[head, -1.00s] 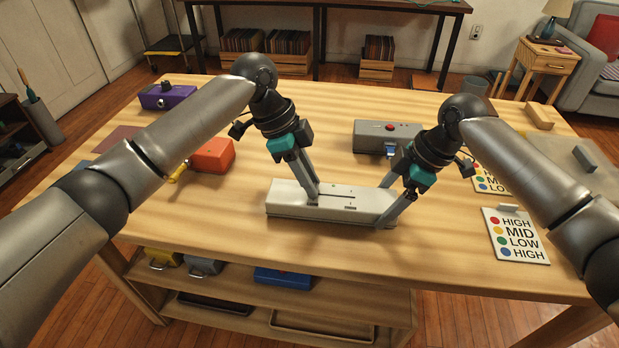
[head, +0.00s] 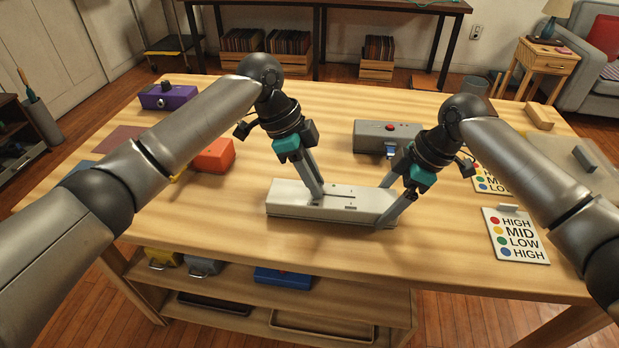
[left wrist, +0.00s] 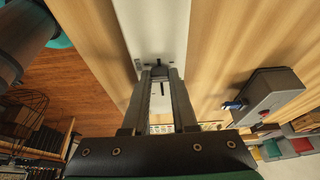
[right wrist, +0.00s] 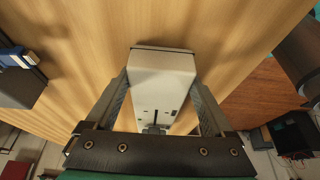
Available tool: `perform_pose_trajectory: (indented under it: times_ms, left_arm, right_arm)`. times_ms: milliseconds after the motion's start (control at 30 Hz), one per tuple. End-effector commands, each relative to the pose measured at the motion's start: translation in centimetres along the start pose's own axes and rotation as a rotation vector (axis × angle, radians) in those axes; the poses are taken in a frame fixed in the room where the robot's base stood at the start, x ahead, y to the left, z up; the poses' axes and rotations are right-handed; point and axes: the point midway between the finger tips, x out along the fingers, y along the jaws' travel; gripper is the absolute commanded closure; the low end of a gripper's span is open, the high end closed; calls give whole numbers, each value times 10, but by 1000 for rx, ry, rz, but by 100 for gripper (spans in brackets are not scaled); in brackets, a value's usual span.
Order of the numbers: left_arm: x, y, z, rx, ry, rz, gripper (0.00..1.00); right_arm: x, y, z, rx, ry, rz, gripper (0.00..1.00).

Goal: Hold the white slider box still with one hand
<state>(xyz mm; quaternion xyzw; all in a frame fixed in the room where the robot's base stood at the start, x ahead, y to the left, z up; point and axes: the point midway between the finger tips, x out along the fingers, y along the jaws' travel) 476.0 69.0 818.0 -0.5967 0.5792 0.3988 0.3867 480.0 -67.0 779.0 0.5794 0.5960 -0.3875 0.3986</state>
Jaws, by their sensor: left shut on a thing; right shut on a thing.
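The white slider box (head: 290,196) lies flat on the table with a slot along its top; it also shows in the left wrist view (left wrist: 150,25) and the right wrist view (right wrist: 160,75). My left gripper (head: 319,201) is above the box's left half. In the left wrist view its fingertips (left wrist: 160,72) are closed on the small dark slider knob (left wrist: 159,69) in the slot. My right gripper (head: 384,212) is at the box's right end. In the right wrist view its fingers (right wrist: 160,82) clasp the box from both long sides.
A grey box with a red button (head: 390,137) stands behind. An orange box (head: 214,155) and a purple box (head: 168,96) stand to the left. A card with coloured dots (head: 516,237) lies to the right. The table front (head: 230,240) is clear.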

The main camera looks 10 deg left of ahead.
Motion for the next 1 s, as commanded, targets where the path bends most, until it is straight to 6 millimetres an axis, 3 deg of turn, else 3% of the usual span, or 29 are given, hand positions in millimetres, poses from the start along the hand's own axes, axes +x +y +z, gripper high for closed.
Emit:
perform_pose_trajectory:
  times_ms: [100,300,700,733,1000]
  left_arm:
    - [10,1,-25,6,4,2,100]
    - [22,0,-54,3,3,0,100]
    - [25,1,-62,3,4,-1,100]
    - [25,1,-62,3,4,-1,72]
    - [25,0,-61,2,2,0,43]
  right_arm:
    - [0,0,-1,-2,1,0,90]
    - [0,0,-1,-2,1,-1,90]
    - [1,-1,-2,-4,3,-2,90]
    - [1,-1,-3,-4,3,-2,90]
    - [0,0,-2,-3,2,0,90]
